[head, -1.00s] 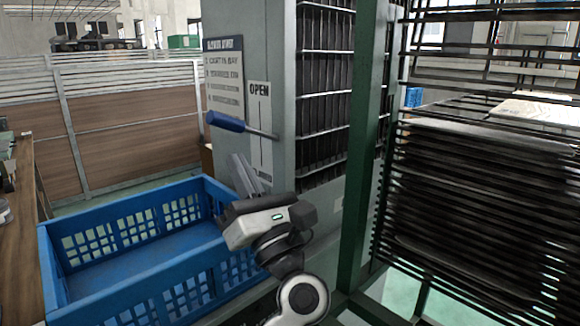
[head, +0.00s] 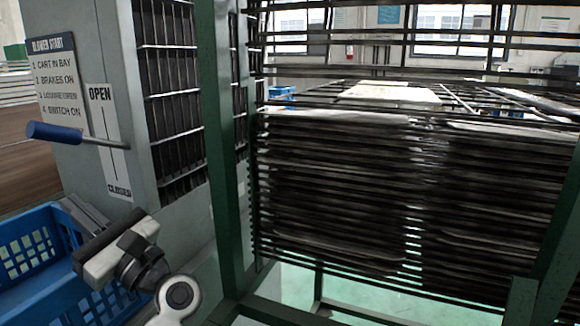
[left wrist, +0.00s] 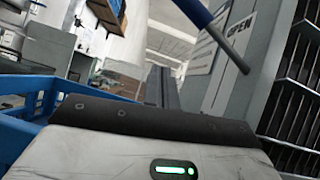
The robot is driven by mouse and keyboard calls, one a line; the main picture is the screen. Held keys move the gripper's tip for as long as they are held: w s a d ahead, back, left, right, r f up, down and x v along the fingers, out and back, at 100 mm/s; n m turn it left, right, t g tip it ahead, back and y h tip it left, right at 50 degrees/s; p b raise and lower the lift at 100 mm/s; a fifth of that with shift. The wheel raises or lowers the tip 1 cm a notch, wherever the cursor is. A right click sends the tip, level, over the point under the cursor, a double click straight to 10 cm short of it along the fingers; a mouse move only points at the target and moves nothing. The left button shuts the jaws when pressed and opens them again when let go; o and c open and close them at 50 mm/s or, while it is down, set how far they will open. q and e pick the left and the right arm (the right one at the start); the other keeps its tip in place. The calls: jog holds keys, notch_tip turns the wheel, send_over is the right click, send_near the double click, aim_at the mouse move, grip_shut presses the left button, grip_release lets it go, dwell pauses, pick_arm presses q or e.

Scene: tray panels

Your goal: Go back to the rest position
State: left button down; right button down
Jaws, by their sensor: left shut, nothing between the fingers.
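My left gripper (head: 84,212) is shut and empty in the lower left of the head view. It is in front of the grey cabinet's lower part, over the right end of the blue crate. In the left wrist view its shut fingers (left wrist: 161,88) point away from the camera. A lever with a blue handle (head: 62,133) sticks out from the cabinet above the gripper, apart from it. The lever also crosses the top of the left wrist view (left wrist: 197,14). My right gripper is in neither view.
The blue crate (head: 40,243) is at the lower left, close to the gripper. The grey cabinet (head: 150,215) carries an OPEN label (head: 100,95) and a louvre of dark slats (head: 172,80). A green-framed rack (head: 222,160) with stacked dark trays (head: 340,190) fills the right.

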pick_arm(q)
jog(key=f+n, duration=0.1)
jog(key=w+n+g+b, duration=0.1)
jog(key=shift+d+f+n+g, duration=0.15)
jog(key=shift+f+n+g, duration=0.15)
jog(key=shift+f+n, duration=0.1)
jog(key=shift+d+m+t+y, duration=0.3)
jog(key=shift+m+t, duration=0.1)
jog(key=shift+m, duration=0.2)
jog(key=s+d+f+n+t+h+p, duration=0.1)
jog(key=d+f+n+t+h+p, duration=0.1)
jog(key=d+f+n+t+h, duration=0.9)
jog(key=s+d+f+n+t+h+p, duration=0.1)
jog(key=s+d+f+n+t+h, duration=0.3)
jog(key=n+h, duration=1.3)
jog(key=s+f+m+g+p, duration=0.1)
jog(key=s+f+m+g, duration=0.9)
jog(key=f, duration=0.7)
jog(key=shift+s+d+f+m+g, duration=0.25)
jog(key=shift+s+m+g, duration=0.15)
jog(key=shift+s+m, duration=0.75)
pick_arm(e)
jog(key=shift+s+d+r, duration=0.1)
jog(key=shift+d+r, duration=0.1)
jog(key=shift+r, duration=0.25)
